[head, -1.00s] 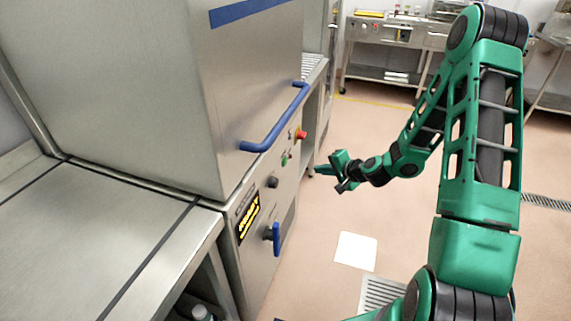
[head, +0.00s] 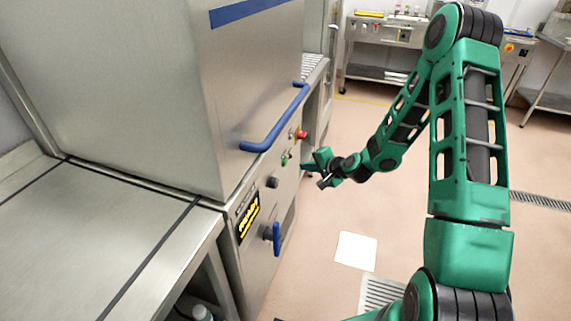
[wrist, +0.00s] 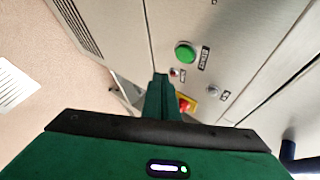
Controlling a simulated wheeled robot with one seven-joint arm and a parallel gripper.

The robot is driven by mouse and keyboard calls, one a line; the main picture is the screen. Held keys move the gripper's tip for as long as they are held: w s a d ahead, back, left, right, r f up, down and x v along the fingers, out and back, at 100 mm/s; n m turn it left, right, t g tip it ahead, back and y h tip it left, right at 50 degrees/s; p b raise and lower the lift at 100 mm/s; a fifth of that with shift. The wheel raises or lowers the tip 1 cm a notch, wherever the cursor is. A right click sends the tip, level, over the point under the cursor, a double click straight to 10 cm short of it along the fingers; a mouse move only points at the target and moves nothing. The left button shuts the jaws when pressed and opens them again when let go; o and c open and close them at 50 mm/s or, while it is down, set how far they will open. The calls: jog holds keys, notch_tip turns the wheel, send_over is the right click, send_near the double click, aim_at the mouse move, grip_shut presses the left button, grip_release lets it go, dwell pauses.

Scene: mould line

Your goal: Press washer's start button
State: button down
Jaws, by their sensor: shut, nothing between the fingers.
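The washer (head: 255,100) is a large steel machine on the left in the head view, with a control strip on its front. The green start button (head: 285,160) sits on that strip, and it also shows large in the wrist view (wrist: 185,53). A red emergency button (head: 301,134) is farther along the strip; in the wrist view it is partly behind my fingers. My gripper (head: 306,165) is shut and empty, pointing at the panel just right of the green button. In the wrist view the fingertips (wrist: 160,77) lie below and left of the green button. I cannot tell any contact.
A blue door handle (head: 275,122) sticks out above the strip. A black knob (head: 272,182), a lit display (head: 248,217) and a small blue handle (head: 276,238) are nearer on the front. The floor right of the washer is open.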

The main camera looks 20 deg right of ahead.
jog(key=shift+w+a, duration=0.55)
jog(key=shift+a, duration=0.2)
jog(key=shift+w+a, duration=0.5)
jog(key=shift+a, duration=0.25)
jog(key=shift+a, duration=0.15)
dwell(0.9)
jog(key=shift+w+a+r, duration=0.1)
jog(key=shift+w+a, duration=0.05)
jog(key=shift+a, duration=0.05)
jog(key=shift+w+a, duration=0.25)
jog(key=shift+a, duration=0.1)
dwell(0.9)
jog(key=shift+s+d, duration=0.1)
jog(key=shift+d, duration=0.05)
jog(key=shift+s+d, duration=0.4)
jog(key=shift+d, duration=0.15)
jog(key=shift+d, duration=0.1)
jog(key=s+d, duration=0.1)
jog(key=d, duration=0.1)
jog(key=s+d, duration=0.1)
jog(key=d, duration=0.1)
jog(key=shift+s, duration=0.4)
dwell(0.3)
